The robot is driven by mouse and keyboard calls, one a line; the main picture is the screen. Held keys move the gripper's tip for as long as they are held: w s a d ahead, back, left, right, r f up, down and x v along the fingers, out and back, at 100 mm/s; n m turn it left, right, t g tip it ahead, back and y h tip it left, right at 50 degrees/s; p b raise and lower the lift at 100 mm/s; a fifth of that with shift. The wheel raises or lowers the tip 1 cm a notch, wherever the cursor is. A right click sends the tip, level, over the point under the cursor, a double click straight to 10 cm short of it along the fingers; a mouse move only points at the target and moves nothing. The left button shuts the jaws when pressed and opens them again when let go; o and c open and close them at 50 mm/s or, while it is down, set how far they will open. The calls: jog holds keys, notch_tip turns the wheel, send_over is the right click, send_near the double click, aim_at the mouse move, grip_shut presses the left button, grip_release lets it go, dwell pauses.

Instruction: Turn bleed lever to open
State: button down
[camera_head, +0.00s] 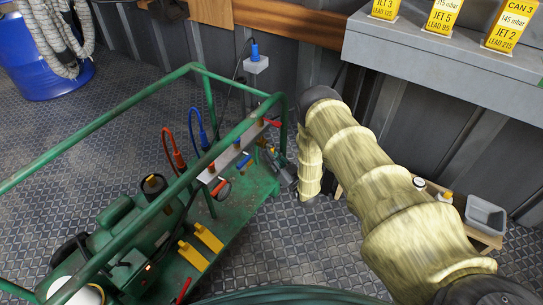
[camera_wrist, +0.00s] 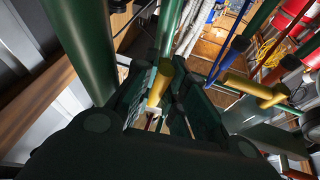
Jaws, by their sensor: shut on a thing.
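A metal manifold bar (camera_head: 232,152) on the green cart carries several small levers and orange-brown fittings. A red lever (camera_head: 270,122) sits at its far end, a blue lever (camera_head: 244,160) midway and a red-handled one (camera_head: 221,188) at the near end. No label marks which is the bleed lever. My gripper (camera_head: 279,160) is at the far end of the bar, on its right side.
Green cart rails (camera_head: 110,115) run above and left of the manifold. Red and blue hoses (camera_head: 199,128) rise behind it. Yellow pedals (camera_head: 208,237) lie on the cart deck. A grey shelf (camera_head: 440,75) with yellow signs is at right.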

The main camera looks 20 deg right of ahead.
jog(key=c, duration=1.5)
grip_release()
jog(key=shift+o, duration=0.2)
